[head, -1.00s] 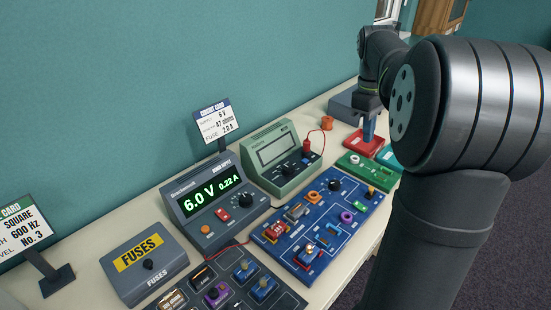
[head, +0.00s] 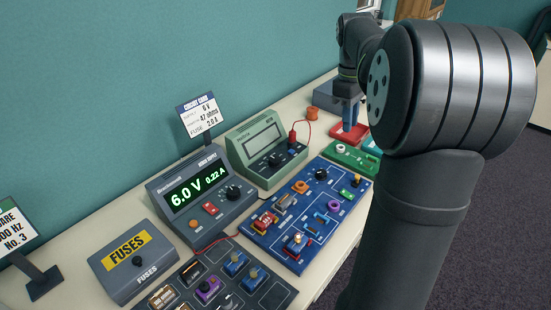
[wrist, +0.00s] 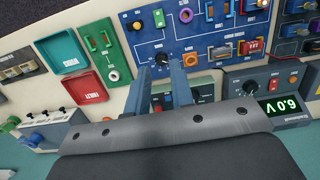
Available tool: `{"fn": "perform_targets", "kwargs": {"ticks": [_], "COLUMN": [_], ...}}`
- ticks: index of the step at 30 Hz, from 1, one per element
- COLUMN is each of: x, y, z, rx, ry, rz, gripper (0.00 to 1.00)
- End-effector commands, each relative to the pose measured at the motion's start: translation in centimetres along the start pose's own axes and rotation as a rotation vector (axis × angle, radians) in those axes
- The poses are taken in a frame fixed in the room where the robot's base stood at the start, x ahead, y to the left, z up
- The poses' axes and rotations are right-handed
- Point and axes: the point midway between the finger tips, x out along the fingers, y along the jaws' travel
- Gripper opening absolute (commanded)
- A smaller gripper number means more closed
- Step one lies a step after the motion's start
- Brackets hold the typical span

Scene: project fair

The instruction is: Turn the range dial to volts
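The green multimeter (head: 266,144) stands behind the blue circuit board, its screen blank. Its black range dial (head: 274,159) is on the sloping front; the pointer's setting is too small to read. In the wrist view, which is upside down, the dial (wrist: 168,97) shows between the two fingers, partly hidden by my wrist. My gripper (wrist: 161,68) is open, with nothing between its fingertips.
A red plug with a lead (head: 292,138) stands up at the multimeter's right side. The power supply (head: 203,197) is at its left, reading 6.0 V. The blue circuit board (head: 308,213) lies in front. A red tray (wrist: 88,85) and teal tray (wrist: 62,53) lie nearby.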

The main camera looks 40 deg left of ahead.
Motion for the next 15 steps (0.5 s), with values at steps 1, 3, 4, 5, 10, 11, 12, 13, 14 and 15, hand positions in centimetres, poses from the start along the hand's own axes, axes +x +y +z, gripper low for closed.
{"fn": "perform_targets", "kwargs": {"ticks": [1,3,4,5,10,11,12,13,14,15], "x": [0.0,-0.2,-0.3,-0.3,-0.6,-0.6,-0.7,-0.7,-0.7,-0.6], "y": [0.0,-0.1,-0.2,-0.4,-2.3,-2.7,-3.1,-3.3,-3.6,-3.8], "z": [-1.5,-4.5,-6.1,-7.8,-16.2,-17.2,-18.4,-19.1,-19.7,-20.2], "rx": [-0.036,-0.117,-0.160,-0.206,-0.442,-0.472,-0.508,-0.529,-0.547,-0.562], "ry": [0.005,0.019,0.026,0.033,0.075,0.080,0.086,0.090,0.094,0.097], "rz": [-0.002,-0.006,-0.006,-0.008,-0.016,-0.016,-0.016,-0.017,-0.018,-0.018], "gripper": [0.31,0.45,0.51,0.57,0.57,0.57,0.57,0.57,0.57,0.57]}}
